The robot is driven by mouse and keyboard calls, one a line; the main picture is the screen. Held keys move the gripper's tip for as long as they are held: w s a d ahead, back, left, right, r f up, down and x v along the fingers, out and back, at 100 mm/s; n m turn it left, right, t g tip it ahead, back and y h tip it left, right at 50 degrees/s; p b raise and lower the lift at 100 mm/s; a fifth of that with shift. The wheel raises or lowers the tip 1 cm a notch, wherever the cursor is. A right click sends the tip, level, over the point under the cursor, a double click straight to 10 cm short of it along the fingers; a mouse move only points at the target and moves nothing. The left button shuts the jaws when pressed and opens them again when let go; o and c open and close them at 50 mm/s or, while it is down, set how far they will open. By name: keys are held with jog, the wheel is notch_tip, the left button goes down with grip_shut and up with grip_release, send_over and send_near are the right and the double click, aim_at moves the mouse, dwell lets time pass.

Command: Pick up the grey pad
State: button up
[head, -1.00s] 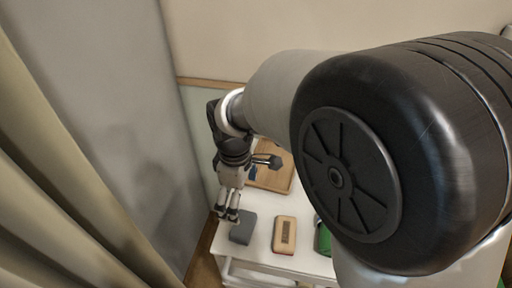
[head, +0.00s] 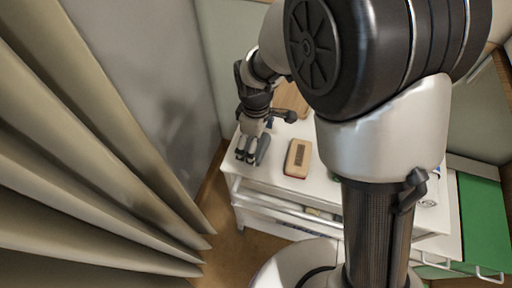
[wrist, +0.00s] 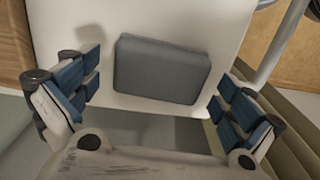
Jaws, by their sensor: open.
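The grey pad (head: 263,149) lies near the left end of the white trolley top (head: 275,172), partly hidden by my gripper in the head view. In the wrist view the pad (wrist: 162,69) is a dark grey block with rounded corners, slightly tilted in the picture. My gripper (head: 246,156) points down beside it. In the wrist view my gripper (wrist: 158,90) is open, with blue-padded fingers apart on either side of the pad. Gaps show between the pad and both fingers, and nothing is held.
A beige and red block with a dark patch (head: 298,158) lies to the right of the pad. A wooden board (head: 291,99) is behind. A pleated curtain (head: 90,150) and grey wall are at left. A green-topped unit (head: 484,215) stands at right. My arm hides much of the trolley.

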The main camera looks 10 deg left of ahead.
jog(key=shift+f, duration=0.55)
jog(key=shift+c, duration=0.4)
jog(key=c, duration=0.9)
jog(key=shift+r, duration=0.2)
notch_tip(320, 180, up, 20)
jog(key=p, duration=0.6)
jog(key=shift+f, duration=0.15)
